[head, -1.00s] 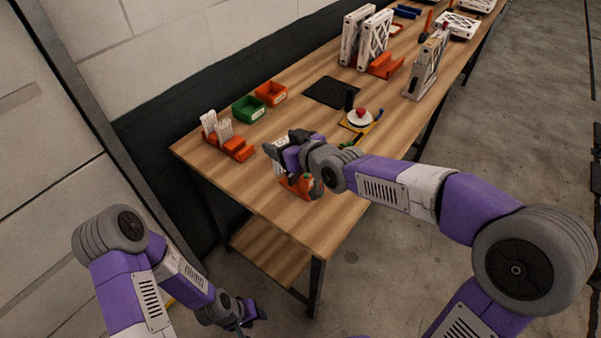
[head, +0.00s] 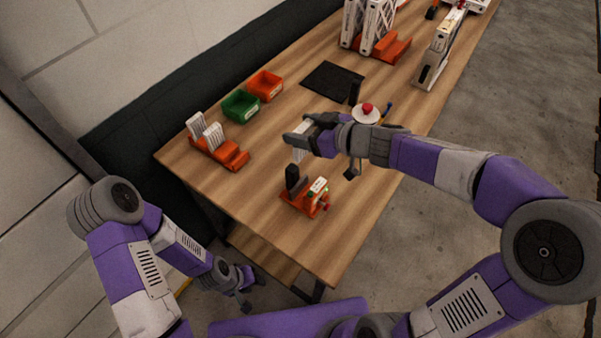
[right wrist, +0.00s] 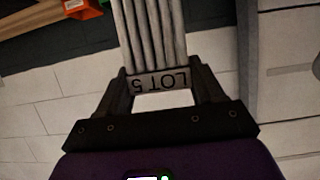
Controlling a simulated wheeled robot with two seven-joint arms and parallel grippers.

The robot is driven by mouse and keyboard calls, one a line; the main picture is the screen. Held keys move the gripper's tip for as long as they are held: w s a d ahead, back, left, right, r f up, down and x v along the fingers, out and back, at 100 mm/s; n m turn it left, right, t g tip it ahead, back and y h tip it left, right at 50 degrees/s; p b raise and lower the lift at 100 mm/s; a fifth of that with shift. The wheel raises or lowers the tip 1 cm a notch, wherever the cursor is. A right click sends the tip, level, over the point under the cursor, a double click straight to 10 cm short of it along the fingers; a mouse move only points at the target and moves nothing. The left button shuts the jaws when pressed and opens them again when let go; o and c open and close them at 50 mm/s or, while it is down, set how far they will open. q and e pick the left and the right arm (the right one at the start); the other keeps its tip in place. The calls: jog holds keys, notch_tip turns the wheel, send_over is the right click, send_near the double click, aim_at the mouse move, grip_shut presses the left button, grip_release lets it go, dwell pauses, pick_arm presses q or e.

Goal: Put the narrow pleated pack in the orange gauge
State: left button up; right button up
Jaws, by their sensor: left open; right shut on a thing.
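The orange gauge (head: 303,199) stands near the table's front end, with a black upright block and a small display showing green. Its slot looks empty, though details are small. My right gripper (head: 304,135) is shut on a white pleated pack (head: 301,156) and holds it behind the gauge, apart from it. In the right wrist view the pack (right wrist: 152,35) sits between the fingers (right wrist: 163,88), its end label reading "LOT 5". My left gripper (head: 245,298) is open and empty, low beside the table's front end.
An orange rack (head: 222,153) with two white pleated packs stands at the left edge. Green (head: 241,106) and orange (head: 265,85) bins and a black mat (head: 333,82) lie behind. A red-topped white round device (head: 367,113) is just behind my right wrist. Large framed filters stand farther back.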

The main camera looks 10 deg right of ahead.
notch_tip(320, 180, down, 2)
jog(key=s+f+b, duration=0.1)
jog(key=s+b, duration=0.1)
jog(key=b, duration=0.7)
send_over(297, 176)
jog(key=s+d, duration=0.2)
notch_tip(297, 176, down, 10)
pick_arm(q)
notch_tip(297, 176, down, 12)
jog(key=s+b, duration=0.1)
jog(key=b, duration=0.2)
jog(key=shift+s, duration=0.25)
pick_arm(e)
jog(key=shift+a+f, duration=0.15)
jog(key=shift+f, duration=1.9)
pick_arm(q)
jog(key=shift+f, duration=0.1)
pick_arm(e)
jog(key=shift+f+b, duration=0.25)
jog(key=shift+b, duration=0.05)
pick_arm(q)
jog(key=shift+f, duration=0.15)
pick_arm(e)
jog(key=o, duration=1)
